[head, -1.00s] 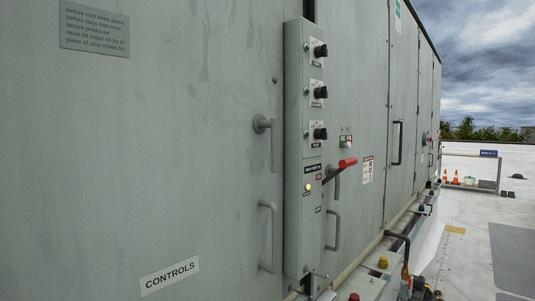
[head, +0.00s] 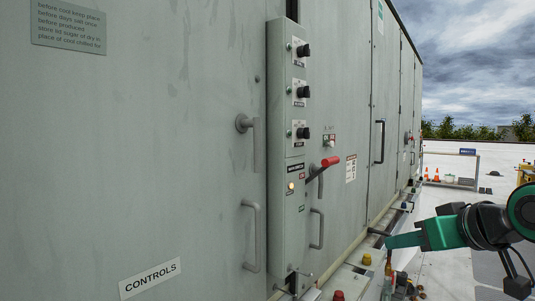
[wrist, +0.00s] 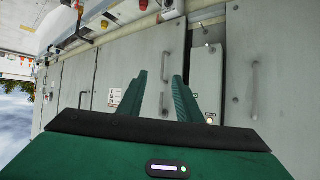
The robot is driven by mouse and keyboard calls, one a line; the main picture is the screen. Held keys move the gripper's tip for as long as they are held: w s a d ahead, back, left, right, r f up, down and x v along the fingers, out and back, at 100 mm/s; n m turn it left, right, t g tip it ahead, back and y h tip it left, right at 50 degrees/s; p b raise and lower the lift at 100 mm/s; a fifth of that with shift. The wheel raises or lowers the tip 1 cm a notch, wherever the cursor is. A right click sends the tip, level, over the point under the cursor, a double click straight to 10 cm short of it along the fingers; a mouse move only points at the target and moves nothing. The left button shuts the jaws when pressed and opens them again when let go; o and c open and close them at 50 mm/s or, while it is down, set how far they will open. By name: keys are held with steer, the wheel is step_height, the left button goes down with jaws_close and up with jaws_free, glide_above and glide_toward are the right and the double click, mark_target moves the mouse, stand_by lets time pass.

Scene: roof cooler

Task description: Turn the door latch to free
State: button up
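On the grey cabinet's left door, in the head view, a grey latch (head: 258,145) has a round hub with its lever hanging straight down. A fixed pull handle (head: 250,236) is below it. A similar latch lever (head: 320,182) shows partly behind the red switch handle right of the control column. My gripper (head: 390,242) is at the right of the head view, apart from the doors, pointing left. In the wrist view my gripper (wrist: 160,76) has its two green fingers apart with nothing between them. The doors appear upside down there.
A narrow control column (head: 288,150) with black knobs stands out from the doors. Pipes and coloured caps (head: 367,259) line the cabinet's foot. Orange cones (head: 436,174) stand far off on the open roof.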

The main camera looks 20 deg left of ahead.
steer(key=s+a+r+n+y, duration=0.25)
steer(key=a+r+y, duration=0.25)
steer(key=a+r, duration=0.6)
steer(key=n+y, duration=0.4)
glide_toward(260, 150)
steer(key=shift+m, duration=0.25)
steer(key=x, duration=1.1)
